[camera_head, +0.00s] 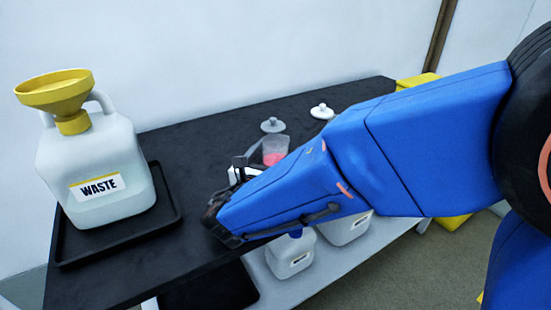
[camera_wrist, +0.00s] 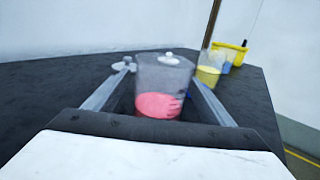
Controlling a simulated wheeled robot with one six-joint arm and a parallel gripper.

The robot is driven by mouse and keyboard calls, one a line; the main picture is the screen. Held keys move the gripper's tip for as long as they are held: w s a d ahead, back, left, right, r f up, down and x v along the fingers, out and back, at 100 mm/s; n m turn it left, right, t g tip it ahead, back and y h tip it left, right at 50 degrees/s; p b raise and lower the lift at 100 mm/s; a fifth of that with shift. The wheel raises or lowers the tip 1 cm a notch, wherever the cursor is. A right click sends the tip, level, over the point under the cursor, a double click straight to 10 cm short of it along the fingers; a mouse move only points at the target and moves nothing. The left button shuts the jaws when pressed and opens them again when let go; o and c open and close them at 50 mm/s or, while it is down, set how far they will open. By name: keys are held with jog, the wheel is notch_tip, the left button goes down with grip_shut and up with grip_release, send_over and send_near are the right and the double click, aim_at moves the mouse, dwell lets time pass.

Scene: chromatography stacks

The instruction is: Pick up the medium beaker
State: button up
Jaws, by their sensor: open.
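A clear beaker with pink-red liquid (camera_head: 274,150) stands on the black bench top (camera_head: 215,135), partly hidden by my arm in the head view. In the wrist view this beaker (camera_wrist: 162,88) stands upright between my two fingers. My gripper (camera_wrist: 160,92) is open, with one finger on each side of the beaker. I cannot tell whether either finger touches it. Another clear beaker with yellow liquid (camera_wrist: 209,68) stands farther back to the right in the wrist view. The frames do not settle which one is the medium beaker.
Two lids (camera_head: 272,125) lie behind the pink-filled beaker. A white waste jug (camera_head: 95,165) with a yellow funnel (camera_head: 55,90) stands in a black tray (camera_head: 120,240) at the left. White containers (camera_head: 290,258) sit on a lower shelf. A yellow bin (camera_wrist: 232,52) is at the far right.

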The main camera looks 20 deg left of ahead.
aim_at(281, 144)
jog(key=shift+w+d, duration=0.15)
jog(key=shift+w, duration=1.4)
jog(key=c, duration=1.2)
jog(key=shift+c, duration=0.2)
jog(key=shift+r, duration=0.25)
